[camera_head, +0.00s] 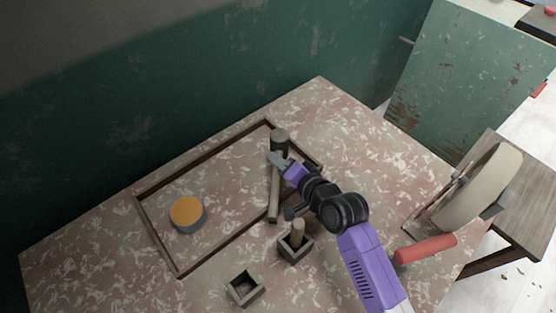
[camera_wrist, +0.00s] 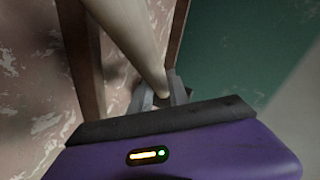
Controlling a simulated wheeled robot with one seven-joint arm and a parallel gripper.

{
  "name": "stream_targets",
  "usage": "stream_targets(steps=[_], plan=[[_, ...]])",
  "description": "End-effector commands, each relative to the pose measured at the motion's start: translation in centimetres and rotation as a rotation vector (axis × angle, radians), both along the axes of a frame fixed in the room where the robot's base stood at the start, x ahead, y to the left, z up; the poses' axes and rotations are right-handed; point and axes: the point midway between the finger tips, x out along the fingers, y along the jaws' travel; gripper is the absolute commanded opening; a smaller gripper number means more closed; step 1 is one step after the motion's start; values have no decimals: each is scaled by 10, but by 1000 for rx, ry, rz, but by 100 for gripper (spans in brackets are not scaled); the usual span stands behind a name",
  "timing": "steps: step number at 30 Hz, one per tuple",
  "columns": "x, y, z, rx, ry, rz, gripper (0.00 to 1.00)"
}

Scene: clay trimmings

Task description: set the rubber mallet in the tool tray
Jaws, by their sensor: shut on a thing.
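The rubber mallet has a dark grey head (camera_head: 280,138) and a long pale brown handle (camera_head: 274,203). It is at the right end of the tool tray, a low dark wooden frame (camera_head: 158,245) on the mottled bench. My gripper (camera_head: 279,160) is shut on the mallet near its head. In the wrist view the pale handle (camera_wrist: 132,32) runs down to my fingers (camera_wrist: 162,92), and the head is out of sight there. I cannot tell whether the mallet rests on the tray floor or is held just above it.
A round grey tub with an orange top (camera_head: 186,211) sits in the tray's left part. In front of the tray stand a small box with a peg (camera_head: 295,247) and an empty small box (camera_head: 244,289). A red cylinder (camera_head: 428,249) and a pale wheel (camera_head: 482,188) are at right.

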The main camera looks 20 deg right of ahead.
Motion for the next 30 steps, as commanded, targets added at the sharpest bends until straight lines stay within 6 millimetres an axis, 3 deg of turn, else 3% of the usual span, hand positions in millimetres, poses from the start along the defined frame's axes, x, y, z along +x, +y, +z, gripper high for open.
stream_targets(steps=[30], plan=[[-1,0,-17,1,5,-1,0]])
